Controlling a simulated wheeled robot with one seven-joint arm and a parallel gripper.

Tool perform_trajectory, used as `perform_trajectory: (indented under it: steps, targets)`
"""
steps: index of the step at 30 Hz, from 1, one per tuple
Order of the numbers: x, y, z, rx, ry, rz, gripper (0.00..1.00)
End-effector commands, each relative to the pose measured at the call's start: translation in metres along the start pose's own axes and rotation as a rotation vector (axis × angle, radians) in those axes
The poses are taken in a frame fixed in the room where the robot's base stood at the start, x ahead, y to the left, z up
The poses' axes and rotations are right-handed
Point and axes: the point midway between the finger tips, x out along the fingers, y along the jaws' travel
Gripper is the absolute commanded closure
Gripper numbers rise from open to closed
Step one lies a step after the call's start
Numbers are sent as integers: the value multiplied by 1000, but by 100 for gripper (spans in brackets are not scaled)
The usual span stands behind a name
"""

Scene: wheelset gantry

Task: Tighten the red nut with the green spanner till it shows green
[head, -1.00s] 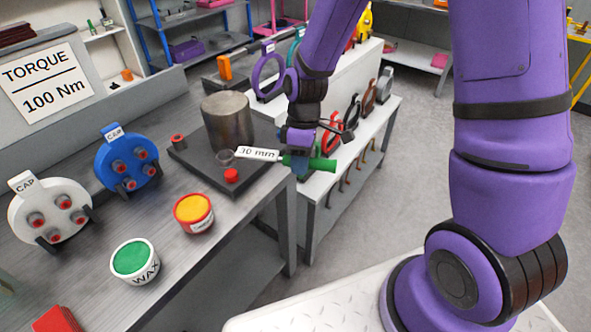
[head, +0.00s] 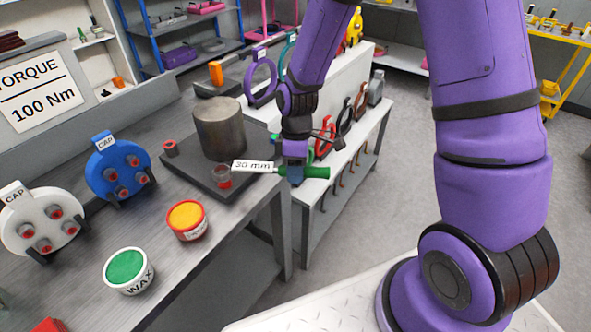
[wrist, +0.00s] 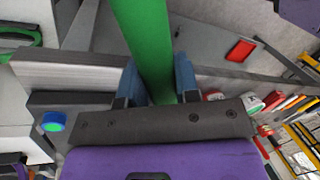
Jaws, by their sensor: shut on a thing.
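The green spanner (head: 316,172) has a "30 mm" label (head: 252,166) on its shaft and a grey ring head (head: 222,171). My gripper (head: 292,172) is shut on its green handle, which fills the middle of the wrist view (wrist: 146,45) between blue fingers (wrist: 157,84). A red nut (head: 224,184) is at the front corner of the dark plate (head: 196,172). The ring head is at this nut and partly covers it; I cannot tell whether it is fully seated. Another red nut (head: 170,147) is at the plate's left corner.
A grey cylinder (head: 220,130) stands on the plate. A wax tub (head: 130,272), an orange-topped tub (head: 188,220), and blue (head: 120,168) and white (head: 40,222) cap holders stand on the bench. A side shelf (head: 345,150) stands behind my gripper.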

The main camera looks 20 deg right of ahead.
Motion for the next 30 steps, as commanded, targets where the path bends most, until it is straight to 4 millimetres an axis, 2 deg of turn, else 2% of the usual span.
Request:
perform_trajectory:
  steps: [17,30]
  targets:
    - [0,0,0,0,1,0,99]
    - [9,3,0,0,0,0,99]
